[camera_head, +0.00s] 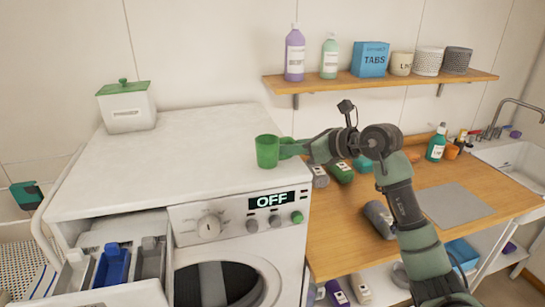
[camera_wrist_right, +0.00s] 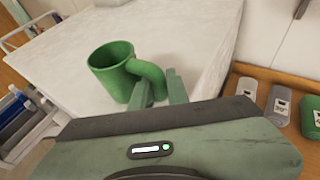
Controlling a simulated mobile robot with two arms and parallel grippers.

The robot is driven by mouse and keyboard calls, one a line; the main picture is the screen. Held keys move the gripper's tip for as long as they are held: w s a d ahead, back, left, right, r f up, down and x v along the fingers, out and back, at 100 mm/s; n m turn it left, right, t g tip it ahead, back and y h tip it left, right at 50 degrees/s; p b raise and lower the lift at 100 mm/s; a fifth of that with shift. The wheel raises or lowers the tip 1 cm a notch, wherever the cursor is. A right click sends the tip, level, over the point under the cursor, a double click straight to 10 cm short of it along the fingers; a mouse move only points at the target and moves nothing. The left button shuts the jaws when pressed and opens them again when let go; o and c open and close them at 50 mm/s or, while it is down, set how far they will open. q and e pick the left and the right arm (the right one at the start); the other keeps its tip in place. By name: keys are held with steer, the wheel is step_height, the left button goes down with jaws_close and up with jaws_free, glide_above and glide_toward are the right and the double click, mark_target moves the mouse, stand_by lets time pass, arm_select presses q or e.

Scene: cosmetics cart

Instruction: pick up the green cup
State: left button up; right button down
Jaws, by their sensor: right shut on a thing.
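The green cup (camera_head: 267,152) is upright over the white top of the washing machine, near its front right part. My right gripper (camera_head: 291,148) comes in from the right and is shut on the cup's handle. In the right wrist view, the green cup (camera_wrist_right: 108,73) shows its open rim, and its handle meets the fingers of my right gripper (camera_wrist_right: 158,90). I cannot tell if the cup's base touches the top. My left gripper is not in view.
The washing machine (camera_head: 190,150) has a white canister (camera_head: 126,106) at its back left and an open detergent drawer (camera_head: 110,265) at front left. The wooden counter (camera_head: 360,250) at right holds several bottles. A shelf (camera_head: 385,83) with containers hangs above.

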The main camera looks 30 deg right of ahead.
steer(key=shift+r, duration=0.15)
stand_by(0.6)
